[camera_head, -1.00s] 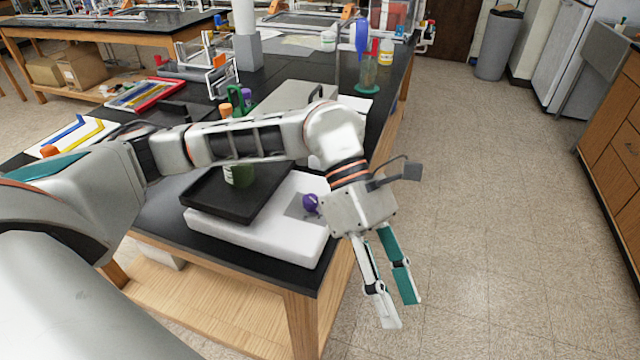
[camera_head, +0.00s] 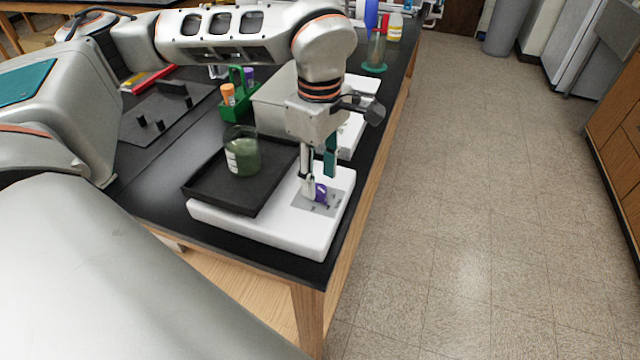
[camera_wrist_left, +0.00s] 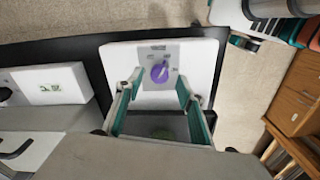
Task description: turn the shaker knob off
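The shaker is a white box (camera_head: 270,231) at the table's near corner, with a black tray (camera_head: 208,190) on top. A beaker of dark green liquid (camera_head: 243,152) stands in the tray. The purple knob (camera_head: 321,193) sits on the grey panel at the box's right end. In the left wrist view the knob (camera_wrist_left: 160,71) has a pale pointer line. My left gripper (camera_head: 319,181) points down at the knob, partly covering it. In the left wrist view its fingers (camera_wrist_left: 160,88) are spread, with the knob seen between and just beyond the tips. I cannot tell whether they touch it. My right gripper is out of view.
A green rack with tubes (camera_head: 238,100) stands behind the tray. Another white device (camera_head: 352,133) is behind my gripper. The table's edge lies just right of the shaker, with open floor beyond.

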